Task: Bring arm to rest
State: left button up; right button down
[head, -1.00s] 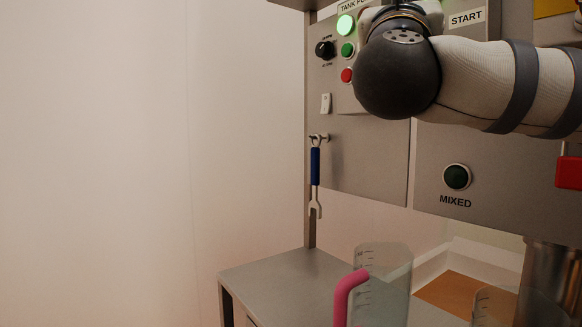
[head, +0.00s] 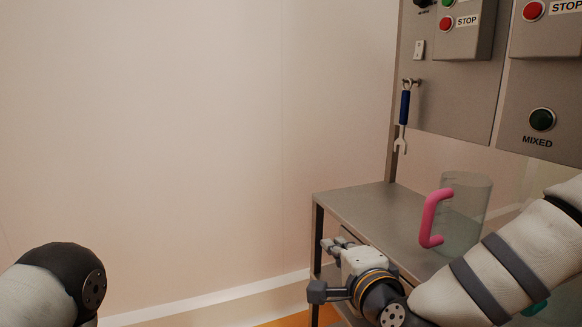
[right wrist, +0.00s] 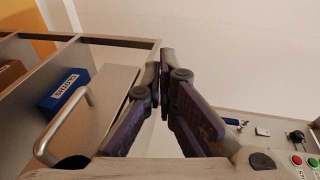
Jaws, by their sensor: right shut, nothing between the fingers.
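My right arm (head: 500,268) comes in from the right in the head view, bent down in front of the metal bench. My right gripper (head: 325,268) points left, beside the bench's front left corner, shut and empty. In the right wrist view the two fingers (right wrist: 163,75) meet at their tips with nothing between them. A rounded dark joint of my left arm (head: 65,280) shows at the bottom left of the head view. My left gripper is out of view.
A clear jug with a pink handle (head: 432,218) stands on the bench (head: 365,208). A blue-handled wrench (head: 404,108) hangs from the panel. A blue box marked CLOTHS (right wrist: 66,92) sits in a shelf near a drawer handle (right wrist: 62,130). Free room lies left of the bench.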

jog(key=s+d+f+n+g, duration=0.2)
jog(key=s+f+n+g, duration=0.3)
jog(key=s+f, duration=0.65)
jog(key=s+d+f+n+g, duration=0.2)
jog(key=s+f+n+g, duration=0.25)
jog(key=s+f, duration=0.75)
jog(key=s+d+f+n+g+h, duration=0.1)
jog(key=s+d+f+n+g, duration=0.1)
jog(key=s, duration=0.7)
jog(key=s+d+f+n+g+h, duration=0.2)
jog(key=s+d+f+g, duration=0.3)
jog(key=s, duration=0.5)
jog(key=d+f+n, duration=0.1)
jog(key=d+f, duration=0.1)
jog(key=d, duration=0.1)
jog(key=shift+d, duration=0.15)
